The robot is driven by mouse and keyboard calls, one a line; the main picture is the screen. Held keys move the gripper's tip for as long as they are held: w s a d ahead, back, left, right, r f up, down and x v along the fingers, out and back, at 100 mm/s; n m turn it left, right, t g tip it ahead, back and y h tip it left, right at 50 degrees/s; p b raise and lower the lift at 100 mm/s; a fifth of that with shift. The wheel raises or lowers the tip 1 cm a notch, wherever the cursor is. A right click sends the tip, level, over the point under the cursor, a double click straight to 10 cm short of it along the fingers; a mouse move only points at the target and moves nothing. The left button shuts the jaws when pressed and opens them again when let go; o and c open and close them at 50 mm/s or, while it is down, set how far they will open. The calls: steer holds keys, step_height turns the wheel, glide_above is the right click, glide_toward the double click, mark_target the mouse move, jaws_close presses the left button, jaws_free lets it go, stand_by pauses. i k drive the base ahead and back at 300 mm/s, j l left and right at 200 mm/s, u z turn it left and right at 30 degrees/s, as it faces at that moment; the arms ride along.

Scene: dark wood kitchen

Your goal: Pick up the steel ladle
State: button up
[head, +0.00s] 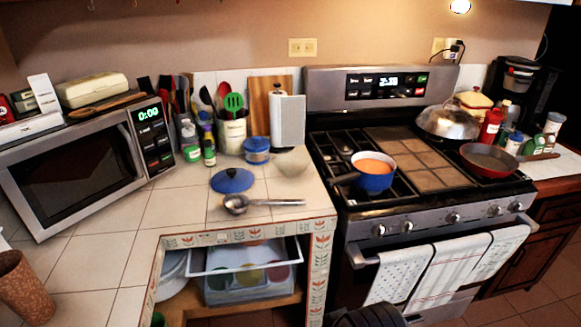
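The steel ladle (237,205) lies on the white tiled counter, close to its front edge. Its round bowl is at the left and its straight handle points right, toward the stove. It lies just in front of a blue lid (232,181) and looks uncovered. My gripper is not in view. A dark shape at the bottom edge, in front of the stove, may be part of my own body, but I cannot tell.
A microwave (70,167) stands at the left. A utensil crock (232,134), a blue-lidded jar (256,150) and a pale bowl (293,163) stand behind the ladle. The stove (420,225) at the right holds a blue pot (373,182). Bare tiles lie left of the ladle.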

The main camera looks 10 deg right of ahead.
mark_target(234, 202)
steer(key=i+j+z, duration=0.25)
steer(key=i, duration=0.25)
steer(key=i+j+z, duration=0.25)
steer(key=i, duration=0.25)
